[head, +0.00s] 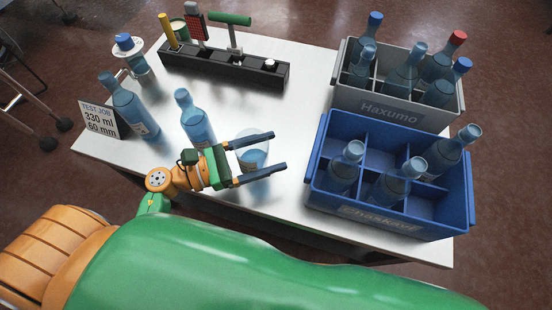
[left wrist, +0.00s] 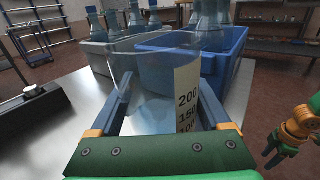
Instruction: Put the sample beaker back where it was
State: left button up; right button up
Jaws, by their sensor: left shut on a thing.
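The sample beaker (head: 253,160) is clear, with bluish contents in the head view. My left gripper (head: 278,152) is shut on it, one finger on each side. In the left wrist view the beaker (left wrist: 150,95) stands between the fingers, and its pale scale strip (left wrist: 187,98) reads 200, 150, 100. The beaker looks about upright over the table's front part. I cannot tell whether its base touches the table. Part of my right arm shows at the right edge of the left wrist view; its finger opening is unclear.
A blue crate (head: 388,217) and a grey crate (head: 350,97) hold bottles on the right. Two bottles (head: 196,122) (head: 130,107), a sign (head: 100,118) and a capped vessel (head: 138,66) stand left. A black tool rack (head: 225,66) is behind. The middle of the table (head: 285,110) is clear.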

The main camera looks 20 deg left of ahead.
pick_arm(q)
jog(key=f, duration=0.2)
jog(key=w+d+f+b, duration=0.1)
jog(key=w+f, duration=0.1)
jog(key=f, duration=0.1)
jog(key=shift+d+f, duration=0.15)
jog(key=shift+f, duration=0.3)
pick_arm(e)
jog(key=shift+d+f, duration=0.35)
jog(key=shift+f, duration=0.45)
pick_arm(q)
jog(key=shift+s+f, duration=0.1)
jog(key=o, duration=1.6)
jog(key=shift+c, duration=0.2)
jog(key=shift+r, duration=0.2)
jog(key=b+v, duration=0.2)
jog(key=v, duration=1)
jog(key=shift+f, duration=0.1)
pick_arm(e)
notch_tip(320, 180, down, 2)
jog(key=shift+f, duration=0.1)
